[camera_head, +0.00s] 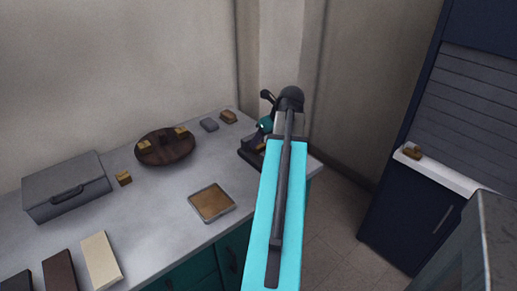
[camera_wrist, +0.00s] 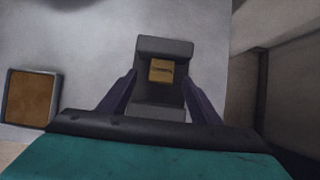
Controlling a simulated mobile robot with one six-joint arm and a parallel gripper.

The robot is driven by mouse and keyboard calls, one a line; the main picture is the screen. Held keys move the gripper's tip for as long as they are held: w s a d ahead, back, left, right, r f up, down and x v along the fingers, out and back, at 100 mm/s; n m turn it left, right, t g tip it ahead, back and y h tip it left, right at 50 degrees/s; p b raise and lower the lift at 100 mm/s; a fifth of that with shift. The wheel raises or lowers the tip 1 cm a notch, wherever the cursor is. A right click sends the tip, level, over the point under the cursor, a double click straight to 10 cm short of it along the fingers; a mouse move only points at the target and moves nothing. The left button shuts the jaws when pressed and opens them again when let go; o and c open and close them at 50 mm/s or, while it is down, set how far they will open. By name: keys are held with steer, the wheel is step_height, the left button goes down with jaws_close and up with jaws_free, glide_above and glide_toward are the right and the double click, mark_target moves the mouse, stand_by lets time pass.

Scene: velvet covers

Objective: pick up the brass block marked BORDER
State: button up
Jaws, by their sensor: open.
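In the wrist view a brass block (camera_wrist: 161,70) with dark lettering on its top, too small to read surely, sits in a dark grey holder (camera_wrist: 165,45). My gripper (camera_wrist: 160,80) is open, with one dark finger on each side of the holder and the block between them in the picture. I cannot tell the height of the fingers above it. In the head view the holder (camera_head: 250,160) stands at the counter's right end, partly hidden by my arm, with a bit of the brass block (camera_head: 260,147) showing. My gripper is mostly hidden there.
Other brass blocks lie on a round brown board (camera_head: 165,153), beside a grey case (camera_head: 66,190), at the counter's back (camera_head: 228,117) and on a white ledge (camera_head: 412,152). A square tray (camera_head: 211,203) lies left of my arm. A grey block (camera_head: 209,124) stands behind.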

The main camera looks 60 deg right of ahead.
mark_target(260, 145)
stand_by(0.3)
steer(key=shift+x, duration=2.6)
steer(key=shift+s+d, duration=0.1)
steer(key=shift+c, duration=0.5)
jaws_close()
